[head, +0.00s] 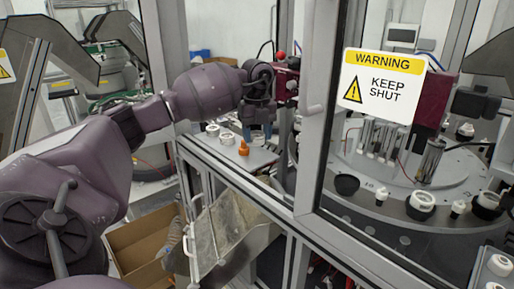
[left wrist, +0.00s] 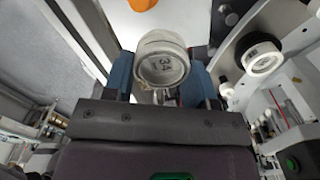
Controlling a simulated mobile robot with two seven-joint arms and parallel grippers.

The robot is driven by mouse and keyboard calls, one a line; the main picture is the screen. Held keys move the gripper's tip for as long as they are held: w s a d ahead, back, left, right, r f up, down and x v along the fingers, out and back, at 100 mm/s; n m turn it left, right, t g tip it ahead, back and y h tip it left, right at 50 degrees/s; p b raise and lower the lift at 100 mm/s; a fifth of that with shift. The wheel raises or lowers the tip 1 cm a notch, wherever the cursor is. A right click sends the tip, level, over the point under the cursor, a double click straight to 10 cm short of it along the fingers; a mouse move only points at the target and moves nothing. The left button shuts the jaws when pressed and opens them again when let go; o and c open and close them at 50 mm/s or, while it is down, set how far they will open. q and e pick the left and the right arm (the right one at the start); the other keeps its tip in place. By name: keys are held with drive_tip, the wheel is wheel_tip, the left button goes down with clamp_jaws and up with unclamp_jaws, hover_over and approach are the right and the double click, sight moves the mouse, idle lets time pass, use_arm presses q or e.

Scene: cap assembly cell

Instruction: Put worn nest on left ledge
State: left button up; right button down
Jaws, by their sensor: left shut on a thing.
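The worn nest (left wrist: 163,62), a whitish round cup with dark marks on its face, sits between the blue fingers of my left gripper (left wrist: 162,78) in the left wrist view. In the head view my left gripper (head: 257,132) points down inside the cell opening, above the left ledge (head: 262,159). The nest cannot be made out there. An orange cone-like piece (head: 243,148) stands on the ledge just below the fingers, and small white round parts (head: 212,130) sit to its left. My right gripper is not in view.
A framed glass door with a warning sign (head: 381,84) stands right of my left arm. Behind it is a round table (head: 385,185) with several white and black nests. A metal chute (head: 228,232) and a cardboard box (head: 143,240) are below the ledge.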

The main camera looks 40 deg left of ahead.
sight(257, 160)
use_arm(q)
drive_tip(key=shift+f+p, duration=0.35)
drive_tip(key=shift+f, duration=2.1)
drive_tip(key=shift+f, duration=0.15)
drive_tip(key=o, duration=0.9)
wheel_tip(257, 160, up, 12)
drive_tip(key=shift+r+b, duration=0.2)
drive_tip(key=shift+b, duration=0.85)
drive_tip(key=shift+f, duration=0.1)
